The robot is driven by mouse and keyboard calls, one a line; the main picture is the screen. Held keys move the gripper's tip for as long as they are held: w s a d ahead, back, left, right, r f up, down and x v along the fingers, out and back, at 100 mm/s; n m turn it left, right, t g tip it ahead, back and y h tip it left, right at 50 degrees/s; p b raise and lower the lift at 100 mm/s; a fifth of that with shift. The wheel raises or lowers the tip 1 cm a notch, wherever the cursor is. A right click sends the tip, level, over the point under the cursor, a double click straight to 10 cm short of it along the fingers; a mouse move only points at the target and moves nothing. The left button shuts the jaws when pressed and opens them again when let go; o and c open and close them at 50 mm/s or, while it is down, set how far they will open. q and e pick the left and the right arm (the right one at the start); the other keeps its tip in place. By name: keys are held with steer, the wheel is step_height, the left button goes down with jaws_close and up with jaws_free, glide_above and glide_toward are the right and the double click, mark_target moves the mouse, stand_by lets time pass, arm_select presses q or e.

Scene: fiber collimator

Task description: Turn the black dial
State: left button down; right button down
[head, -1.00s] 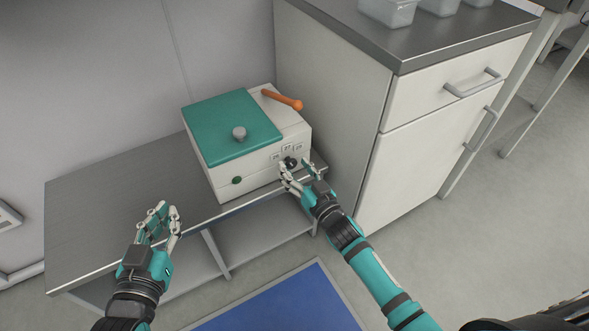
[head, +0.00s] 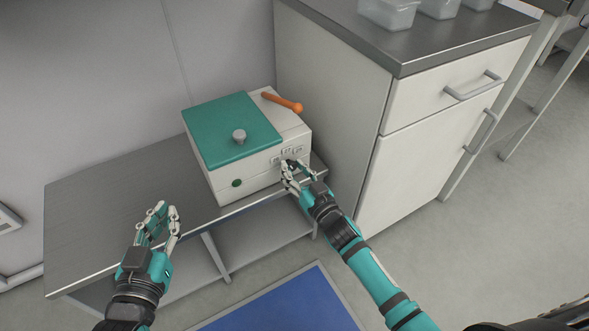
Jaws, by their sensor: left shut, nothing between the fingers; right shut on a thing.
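The black dial (head: 289,165) is on the front face of a white box-shaped device (head: 224,184) with a green lid, near the face's right end. My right gripper (head: 295,171) is at the dial, shut on it, and its fingers hide most of it. My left gripper (head: 159,224) is shut with nothing in it, in front of the bench and to the left of the device, well apart from it.
The device stands on a low metal bench (head: 110,205). A tall cabinet (head: 345,110) stands close on the right. The bench's left part is clear.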

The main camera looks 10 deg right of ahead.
steer(key=n+p, duration=0.2)
steer(key=n, duration=0.3)
arm_select(q)
steer(key=s+a+f+g+y, duration=0.1)
steer(key=s+f+g, duration=0.3)
steer(key=f, duration=0.4)
steer(key=shift+s+a+g+y, duration=0.3)
steer(key=shift+s+a+g, duration=0.1)
steer(key=shift+a+g, duration=0.4)
steer(key=shift+f, duration=0.1)
arm_select(e)
steer(key=c, duration=0.9)
jaws_free()
steer(key=shift+c, duration=0.2)
arm_select(q)
steer(key=shift+d, duration=0.1)
arm_select(e)
steer(key=shift+s, duration=0.1)
steer(key=v, duration=1.2)
